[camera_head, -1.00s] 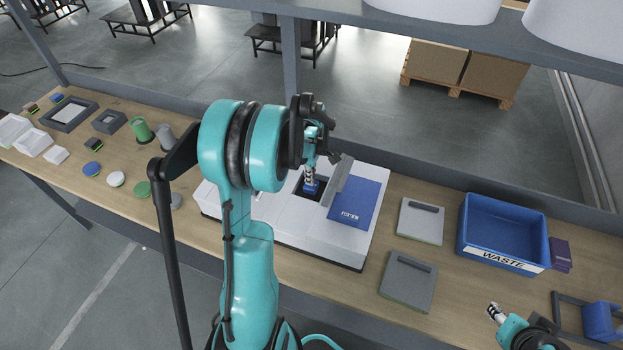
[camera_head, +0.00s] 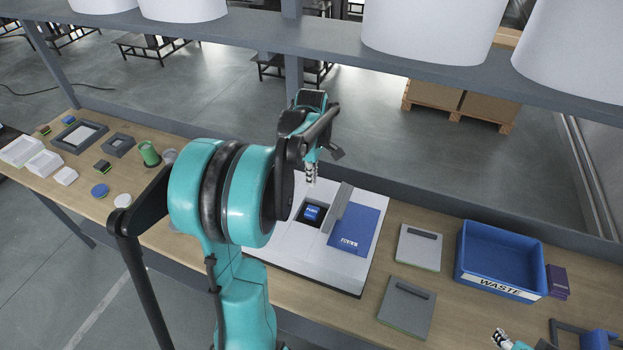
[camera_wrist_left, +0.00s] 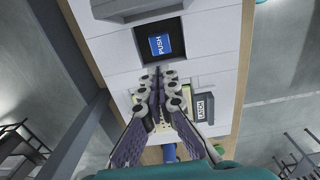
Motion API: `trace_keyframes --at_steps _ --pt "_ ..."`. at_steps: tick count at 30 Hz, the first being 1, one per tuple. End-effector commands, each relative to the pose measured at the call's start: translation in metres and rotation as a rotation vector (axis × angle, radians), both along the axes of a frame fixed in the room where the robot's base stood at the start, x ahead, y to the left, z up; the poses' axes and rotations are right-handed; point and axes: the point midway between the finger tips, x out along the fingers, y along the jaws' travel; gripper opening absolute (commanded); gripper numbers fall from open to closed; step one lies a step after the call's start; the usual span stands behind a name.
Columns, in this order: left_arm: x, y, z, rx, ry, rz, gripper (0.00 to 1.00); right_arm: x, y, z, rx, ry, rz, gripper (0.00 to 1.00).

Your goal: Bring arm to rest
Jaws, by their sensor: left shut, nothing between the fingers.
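My left gripper (camera_head: 311,173) hangs above the white machine (camera_head: 285,262), apart from it, with its fingers together and nothing between them. In the left wrist view its fingers (camera_wrist_left: 160,85) point toward the blue PUSH block (camera_wrist_left: 160,45), which sits in a dark square recess. That block also shows in the head view (camera_head: 312,213), just below the gripper. A grey flap (camera_head: 338,208) stands up beside the recess. Only a bit of my right gripper (camera_head: 500,338) shows at the bottom right edge; its jaws are too small to judge.
A blue WASTE bin (camera_head: 501,291) and two grey-lidded plates (camera_head: 420,247) lie right of the machine. Pucks, a green cylinder (camera_head: 149,153) and white trays (camera_head: 43,163) stand at the left. A shelf (camera_head: 330,21) with white cylinders hangs above the bench.

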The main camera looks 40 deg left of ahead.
Motion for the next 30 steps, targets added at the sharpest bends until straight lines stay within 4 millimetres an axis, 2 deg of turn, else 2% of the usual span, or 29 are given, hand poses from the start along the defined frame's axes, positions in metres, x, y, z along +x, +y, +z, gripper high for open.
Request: trace_keyframes --at_steps 14,17,20,23,27,30 --pt "0.0 0.0 0.0 0.0 0.0 0.0 0.0 0.0 0.0 0.0 0.0 0.0 0.0 0.4" --pt "-0.001 -0.005 -0.001 0.004 -0.007 -0.027 0.0 0.0 0.0 -0.003 0.0 0.0 0.0 0.4" --pt "-0.005 -0.024 -0.003 0.021 -0.038 -0.137 0.0 0.0 0.0 -0.015 0.0 0.0 0.0 0.4" --pt "-0.014 -0.057 -0.008 0.061 -0.094 -0.344 0.0 0.0 0.0 -0.036 0.0 0.0 0.0 0.4" --pt "-0.035 -0.108 -0.02 0.145 -0.186 -0.703 0.0 0.0 0.0 -0.066 0.0 0.0 0.0 0.4" --pt "-0.052 -0.139 -0.032 0.212 -0.242 -0.938 0.0 0.0 0.0 -0.085 0.0 0.0 0.0 0.4"
